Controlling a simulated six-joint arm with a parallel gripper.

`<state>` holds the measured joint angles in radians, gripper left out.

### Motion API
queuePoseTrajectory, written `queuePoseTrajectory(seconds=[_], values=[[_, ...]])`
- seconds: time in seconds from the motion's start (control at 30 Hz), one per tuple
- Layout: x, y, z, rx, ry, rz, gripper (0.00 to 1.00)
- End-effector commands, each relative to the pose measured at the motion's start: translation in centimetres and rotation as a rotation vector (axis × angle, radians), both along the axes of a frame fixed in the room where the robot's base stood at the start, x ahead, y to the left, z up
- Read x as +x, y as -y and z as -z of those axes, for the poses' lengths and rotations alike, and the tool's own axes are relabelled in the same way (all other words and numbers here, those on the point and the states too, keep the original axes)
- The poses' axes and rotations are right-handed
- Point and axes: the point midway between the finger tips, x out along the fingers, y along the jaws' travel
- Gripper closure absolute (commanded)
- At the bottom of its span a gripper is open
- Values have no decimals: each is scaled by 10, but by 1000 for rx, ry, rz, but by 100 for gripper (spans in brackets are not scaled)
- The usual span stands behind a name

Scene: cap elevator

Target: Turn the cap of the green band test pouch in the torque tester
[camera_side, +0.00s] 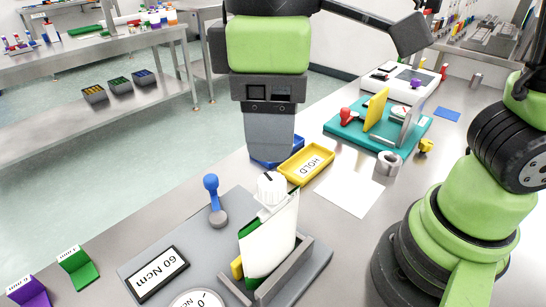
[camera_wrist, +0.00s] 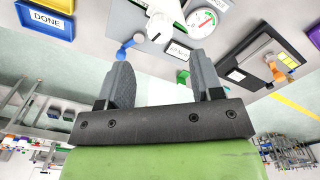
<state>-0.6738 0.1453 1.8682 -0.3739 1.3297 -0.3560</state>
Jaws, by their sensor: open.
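The white pouch (camera_side: 268,238) with a green band (camera_side: 256,281) stands upright in the grey clamp of the torque tester (camera_side: 150,245). Its white ribbed cap (camera_side: 271,188) is on top. In the side view my gripper (camera_side: 270,155) points down, its tip just above the cap in the picture; the two fingers overlap there. In the wrist view my gripper (camera_wrist: 160,75) is open with nothing between its fingers. The cap (camera_wrist: 159,27) shows beyond the fingertips, between them and apart from both. The actual distance is hard to judge.
A blue-knobbed lever (camera_side: 213,190) stands on the tester beside the pouch. A yellow HOLD tray (camera_side: 307,164) and a blue tray lie behind. A teal fixture board (camera_side: 400,130) stands at the back right. A white sheet (camera_side: 349,193) lies flat right of the tester.

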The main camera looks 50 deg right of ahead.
Motion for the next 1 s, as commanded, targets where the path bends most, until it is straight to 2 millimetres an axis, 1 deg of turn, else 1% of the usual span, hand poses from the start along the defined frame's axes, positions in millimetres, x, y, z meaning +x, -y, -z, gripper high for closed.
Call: queuePoseTrajectory(seconds=[0.03, 0.2, 0.4, 0.5, 0.6, 0.83, 0.87, 0.9, 0.97, 1.0], values=[[-1, 1, 10, -3, -6, 1, 40], [-1, 0, 40, -3, -7, 0, 40], [-1, 0, 68, -1, -5, 1, 40], [-1, 0, 75, 1, -3, 1, 40], [0, 0, 79, 2, -2, 2, 40], [0, 0, 79, 3, -1, 2, 40], [0, 0, 79, 3, -1, 2, 42], [0, 0, 79, 3, -1, 1, 52], [0, 0, 79, 3, -1, 1, 65], [0, 0, 79, 3, -1, 1, 74]])
